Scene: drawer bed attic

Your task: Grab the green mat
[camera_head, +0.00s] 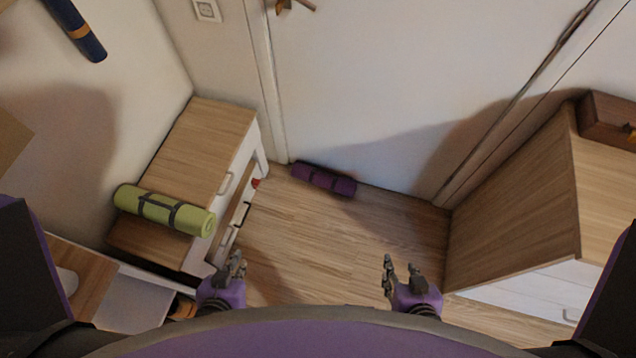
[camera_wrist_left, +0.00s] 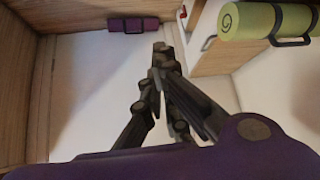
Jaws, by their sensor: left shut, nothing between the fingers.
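The green mat (camera_head: 184,217) is rolled up with dark straps and lies across the top of a wooden cabinet on the left in the head view. It also shows at the top right of the left wrist view (camera_wrist_left: 248,20). My left gripper (camera_head: 238,262) is shut and empty, to the right of the mat and apart from it. Its dark fingers (camera_wrist_left: 161,52) come together in the left wrist view. My right gripper (camera_head: 391,264) is at the lower middle of the head view, over the floor, with its fingers looking spread and nothing between them.
The cabinet (camera_head: 205,135) has a drawer front with handles facing right. A purple rolled mat (camera_head: 324,179) lies on the floor by the door. A blue roll (camera_head: 76,30) is on the upper left wall. A wooden unit (camera_head: 520,215) stands right. The floor between is clear.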

